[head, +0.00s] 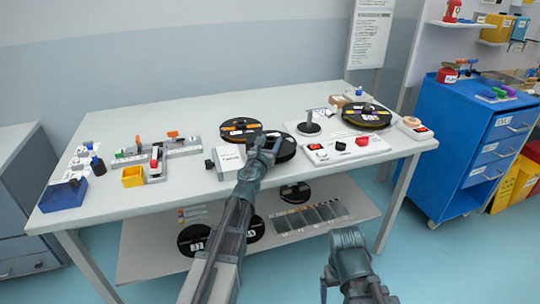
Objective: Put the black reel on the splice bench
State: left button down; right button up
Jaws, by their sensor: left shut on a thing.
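My left gripper (266,143) reaches over the middle of the white bench (200,196) and is shut on a black reel (286,149). The gripper and wrist cover the left part of this reel. I cannot tell whether the reel touches the bench top or is held just above it. Another black reel (238,124) with orange marks lies just behind and left of it.
A white box (229,157), an upright spindle on a dark base (309,128) and a control panel with knobs (345,149) stand near the held reel. A yellow bin (133,177) and blue bin (63,194) are left. More reels lie on the lower shelf (345,190). A blue cabinet (455,150) stands right.

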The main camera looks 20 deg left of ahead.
pick_arm(q)
jog(key=shift+f+b, duration=1.8)
jog(key=shift+f, duration=0.05)
pick_arm(e)
jog(key=shift+f, duration=1.85)
pick_arm(q)
jog(key=shift+f, duration=0.15)
jog(key=shift+c, duration=2.3)
grip_release()
pick_arm(e)
jog(key=shift+f, duration=0.1)
